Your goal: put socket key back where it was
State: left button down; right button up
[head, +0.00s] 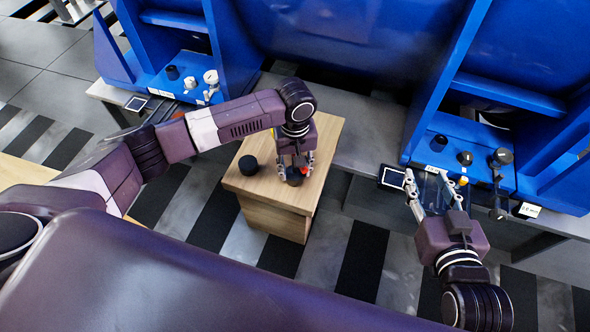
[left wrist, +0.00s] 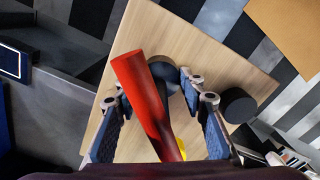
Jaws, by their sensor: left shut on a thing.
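The socket key (left wrist: 146,100) shows in the left wrist view as a red tapered handle with a dark part behind it. My left gripper (head: 302,165) is shut on it, low over the wooden stand. In the head view only a bit of red shows at the fingertips, beside a dark round piece (head: 293,178). I cannot tell whether the key touches the stand top. My right gripper (head: 428,184) is open in front of the right blue machine, with no held object clearly visible.
A black cylinder (head: 248,165) stands on the wooden stand (head: 262,188), left of my left gripper; it also shows in the left wrist view (left wrist: 238,105). Blue machines with knobs (head: 465,158) and small displays (head: 392,177) stand behind. Striped floor surrounds the stand.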

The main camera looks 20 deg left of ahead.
dwell(0.3)
pick_arm(q)
jog(key=c, duration=1.2)
grip_release()
jog(key=shift+f, duration=0.1)
jog(key=shift+c, duration=0.2)
pick_arm(e)
jog(key=shift+s+f, duration=0.15)
jog(key=shift+f, duration=0.15)
